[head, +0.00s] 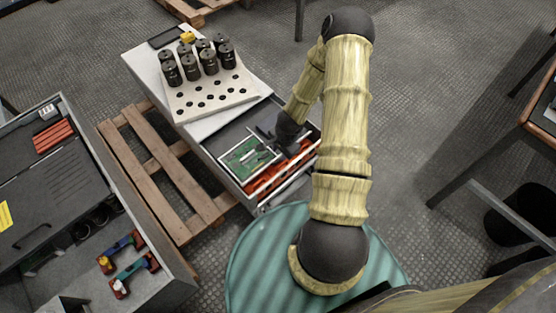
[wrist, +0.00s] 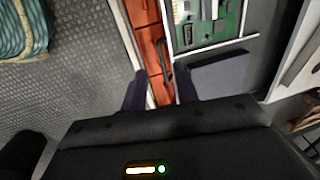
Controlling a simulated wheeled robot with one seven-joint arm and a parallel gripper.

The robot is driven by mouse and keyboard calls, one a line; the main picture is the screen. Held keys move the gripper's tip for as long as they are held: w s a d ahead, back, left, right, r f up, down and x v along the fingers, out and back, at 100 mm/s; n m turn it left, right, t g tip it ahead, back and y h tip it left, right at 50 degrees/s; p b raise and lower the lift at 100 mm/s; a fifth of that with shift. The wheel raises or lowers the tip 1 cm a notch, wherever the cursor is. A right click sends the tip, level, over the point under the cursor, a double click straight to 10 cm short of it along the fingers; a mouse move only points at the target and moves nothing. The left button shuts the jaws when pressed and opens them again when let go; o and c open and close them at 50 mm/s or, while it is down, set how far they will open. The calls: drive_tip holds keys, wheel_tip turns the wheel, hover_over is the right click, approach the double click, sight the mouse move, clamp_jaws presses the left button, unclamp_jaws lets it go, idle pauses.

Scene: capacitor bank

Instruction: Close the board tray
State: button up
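The board tray (head: 233,173) stands pulled out of the light grey cabinet (head: 218,137). It has a pale rim and holds a green circuit board (head: 245,157). The tray's pale rim (wrist: 215,48) and the board also show in the wrist view. An orange-red front strip (wrist: 152,50) with a dark handle (wrist: 164,62) runs along the tray's outer side. My gripper (wrist: 160,90) has its two dark fingers apart, one on each side of the strip's near end. I cannot tell whether they touch it. In the head view my arm hides part of the tray's right end.
A perforated block with several black capacitors (head: 208,62) stands on the cabinet top. A wooden pallet (head: 160,170) lies to the left. A grey workbench with tools (head: 75,215) is at far left. A green ribbed drum (head: 262,262) stands in front.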

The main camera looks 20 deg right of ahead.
drive_tip(key=f, duration=0.4)
drive_tip(key=w+f+b, duration=0.1)
drive_tip(key=f, duration=0.1)
drive_tip(key=shift+w+a+f, duration=0.1)
drive_tip(key=shift+a+f, duration=0.1)
drive_tip(key=shift+f, duration=0.15)
drive_tip(key=shift+c, duration=0.2)
clamp_jaws()
